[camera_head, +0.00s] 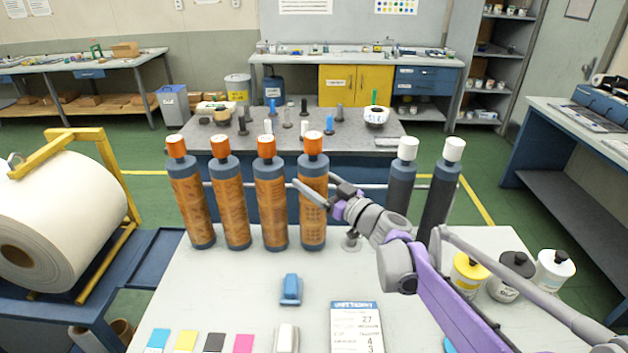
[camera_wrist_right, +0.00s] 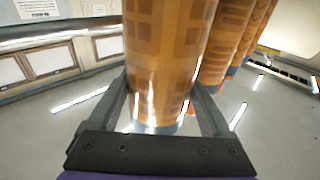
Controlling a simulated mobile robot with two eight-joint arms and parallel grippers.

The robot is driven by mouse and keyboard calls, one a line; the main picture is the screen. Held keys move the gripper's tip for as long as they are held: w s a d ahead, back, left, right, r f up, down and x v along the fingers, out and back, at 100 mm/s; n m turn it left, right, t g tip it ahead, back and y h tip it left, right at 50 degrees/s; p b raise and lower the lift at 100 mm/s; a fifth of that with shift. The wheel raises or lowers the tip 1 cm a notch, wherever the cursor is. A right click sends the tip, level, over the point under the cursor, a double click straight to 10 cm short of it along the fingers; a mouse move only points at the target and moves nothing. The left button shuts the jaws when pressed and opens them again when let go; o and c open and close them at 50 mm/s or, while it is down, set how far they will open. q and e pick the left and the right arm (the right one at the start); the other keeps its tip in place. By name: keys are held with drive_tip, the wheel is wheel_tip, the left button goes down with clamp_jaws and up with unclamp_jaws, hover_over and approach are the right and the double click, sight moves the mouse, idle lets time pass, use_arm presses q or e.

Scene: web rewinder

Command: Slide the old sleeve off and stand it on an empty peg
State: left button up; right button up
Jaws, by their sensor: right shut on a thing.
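Several brown-orange patterned sleeves stand upright in a row in the head view, with dark grey ends and orange-and-white caps. My right gripper (camera_head: 320,195) is shut around the rightmost one, the fourth sleeve (camera_head: 312,225), at mid-height. In the right wrist view my gripper's fingers (camera_wrist_right: 162,105) lie on either side of this sleeve (camera_wrist_right: 168,50), whose lower end is near the grey surface; I cannot tell whether it touches. A small grey round-based stub (camera_head: 351,241) shows bare to its right. My left gripper is not in view.
Two dark grey cylinders with white caps (camera_head: 403,180) stand right of my gripper. On the light table (camera_head: 215,290) lie a blue block (camera_head: 290,289), color cards and a printed calendar-like card (camera_head: 356,328). Jars (camera_head: 511,276) stand at right; a large white roll (camera_head: 60,220) is at left.

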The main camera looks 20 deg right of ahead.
drive_tip(key=o, duration=1.4)
drive_tip(key=v, duration=1.1)
drive_tip(key=shift+a, duration=0.1)
